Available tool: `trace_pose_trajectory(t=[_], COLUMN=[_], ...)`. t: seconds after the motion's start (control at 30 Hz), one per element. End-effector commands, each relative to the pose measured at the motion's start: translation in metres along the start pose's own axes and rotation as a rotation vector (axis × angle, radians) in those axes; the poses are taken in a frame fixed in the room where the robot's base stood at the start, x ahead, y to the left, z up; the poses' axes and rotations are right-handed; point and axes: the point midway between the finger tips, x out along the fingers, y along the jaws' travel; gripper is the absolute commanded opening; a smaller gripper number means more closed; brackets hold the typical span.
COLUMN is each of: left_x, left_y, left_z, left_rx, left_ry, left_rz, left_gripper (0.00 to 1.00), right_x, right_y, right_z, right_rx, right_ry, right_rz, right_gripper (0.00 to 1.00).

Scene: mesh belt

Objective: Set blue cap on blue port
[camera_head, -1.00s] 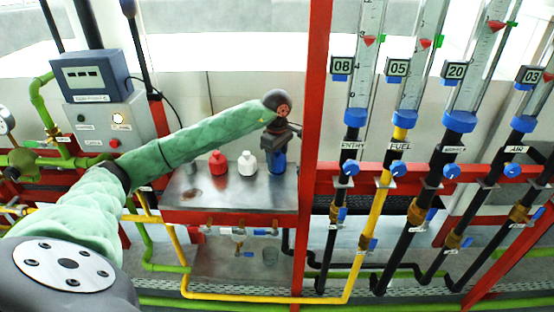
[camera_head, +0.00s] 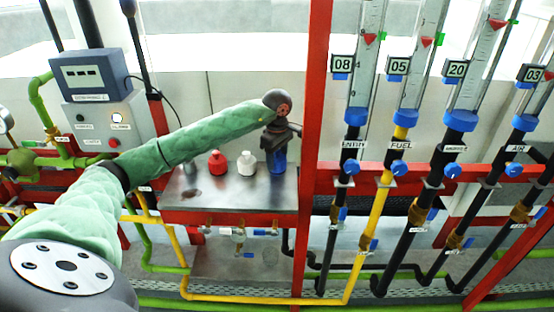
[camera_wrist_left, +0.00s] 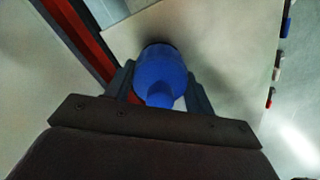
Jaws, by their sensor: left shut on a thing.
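The blue cap (camera_head: 276,162) is a blue bottle-shaped piece at the right end of the steel shelf (camera_head: 228,196) in the head view. My left gripper (camera_head: 277,138) reaches it from above and is shut on it. In the left wrist view the blue cap (camera_wrist_left: 162,72) sits between the two fingers of my left gripper (camera_wrist_left: 160,88), with its narrow end towards the camera. I cannot tell whether it touches the shelf or hangs just above it. I cannot pick out the blue port with certainty. My right gripper is not in view.
A red bottle-shaped piece (camera_head: 217,163) and a white one (camera_head: 246,163) stand on the shelf left of the blue cap. A red post (camera_head: 312,150) rises close to the right of my gripper. Flow-meter tubes and black and yellow pipes (camera_head: 380,210) fill the right side.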

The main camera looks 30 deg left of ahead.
Motion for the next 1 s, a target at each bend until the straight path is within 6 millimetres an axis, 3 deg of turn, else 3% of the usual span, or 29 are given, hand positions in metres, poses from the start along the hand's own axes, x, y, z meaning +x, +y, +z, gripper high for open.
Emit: trace_pose_trajectory(t=[1.0], left_x=[0.011], left_y=[0.000], left_z=[0.000], left_rx=[0.000], left_ry=[0.000], left_rz=[0.000], left_gripper=[0.31], right_x=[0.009], right_y=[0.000], right_z=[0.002], right_rx=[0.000], right_ry=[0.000], right_rz=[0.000], right_gripper=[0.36])
